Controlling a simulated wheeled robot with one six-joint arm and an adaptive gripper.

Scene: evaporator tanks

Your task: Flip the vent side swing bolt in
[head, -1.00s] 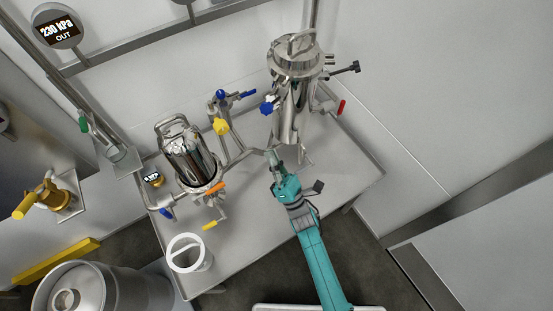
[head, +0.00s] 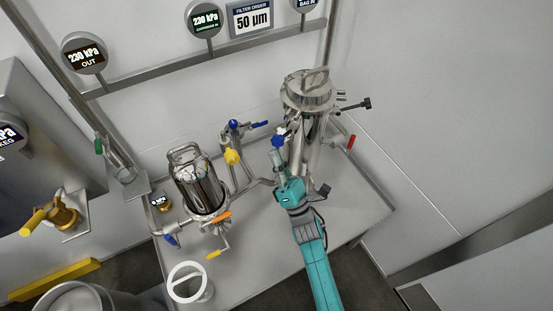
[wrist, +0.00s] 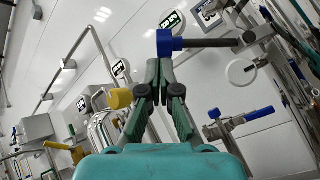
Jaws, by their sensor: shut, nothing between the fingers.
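The tall steel filter housing (head: 297,150) stands at the back right of the steel table, its round lid (head: 308,90) on top with a loop handle. A swing bolt with a dark end (head: 354,105) sticks out to the right below the lid. I cannot tell whether it is the vent side one. A blue knob (head: 278,141) is on the housing's left side. My gripper (head: 277,158) is just below the blue knob in the head view, shut and empty. In the wrist view, a blue knob (wrist: 164,42) on a metal rod shows just beyond my fingertips (wrist: 160,68); contact is unclear.
A shorter steel housing (head: 197,184) stands to the left, with yellow (head: 232,157) and blue valve handles nearby. A red handle (head: 351,142) is right of the tall housing. A white bucket (head: 188,283) is at the front left. The table's right front (head: 345,220) is clear.

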